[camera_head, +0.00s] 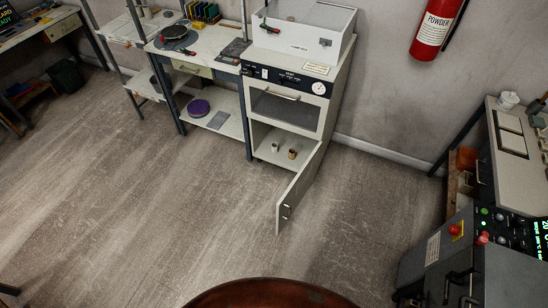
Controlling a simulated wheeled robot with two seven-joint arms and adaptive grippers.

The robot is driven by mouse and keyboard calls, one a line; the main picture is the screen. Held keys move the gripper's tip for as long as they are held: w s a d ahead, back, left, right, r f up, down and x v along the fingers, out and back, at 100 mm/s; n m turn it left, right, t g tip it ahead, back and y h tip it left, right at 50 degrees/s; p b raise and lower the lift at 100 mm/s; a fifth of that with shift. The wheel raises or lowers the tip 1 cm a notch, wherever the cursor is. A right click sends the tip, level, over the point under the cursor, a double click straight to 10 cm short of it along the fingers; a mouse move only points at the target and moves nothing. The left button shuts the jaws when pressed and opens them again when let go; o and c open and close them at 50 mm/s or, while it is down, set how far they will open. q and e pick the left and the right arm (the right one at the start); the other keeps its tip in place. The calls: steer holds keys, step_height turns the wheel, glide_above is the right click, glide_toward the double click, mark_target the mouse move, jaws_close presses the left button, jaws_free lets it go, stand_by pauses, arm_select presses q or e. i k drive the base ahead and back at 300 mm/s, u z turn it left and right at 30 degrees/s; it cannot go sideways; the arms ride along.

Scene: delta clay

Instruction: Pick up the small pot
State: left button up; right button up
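Two small pot-like items stand inside the open lower compartment of the white cabinet (333,84). One is a tan or brown small pot (292,154). The other is a smaller pale one (275,147) to its left. Both look upright and apart from each other. They are too small to make out in detail. The cabinet door (298,192) hangs open toward the room, to the right of the compartment. Neither of my grippers is in view.
A workbench (220,45) with a turntable and a lower shelf stands left of the cabinet. A control machine (470,255) fills the lower right. A fire extinguisher (437,28) hangs on the wall. The floor (150,210) before the cabinet is clear. A reddish-brown round surface (270,292) shows at the bottom.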

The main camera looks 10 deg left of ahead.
mark_target(275, 146)
steer(key=u, duration=1.3)
steer(key=i, duration=1.7)
steer(key=z, duration=0.25)
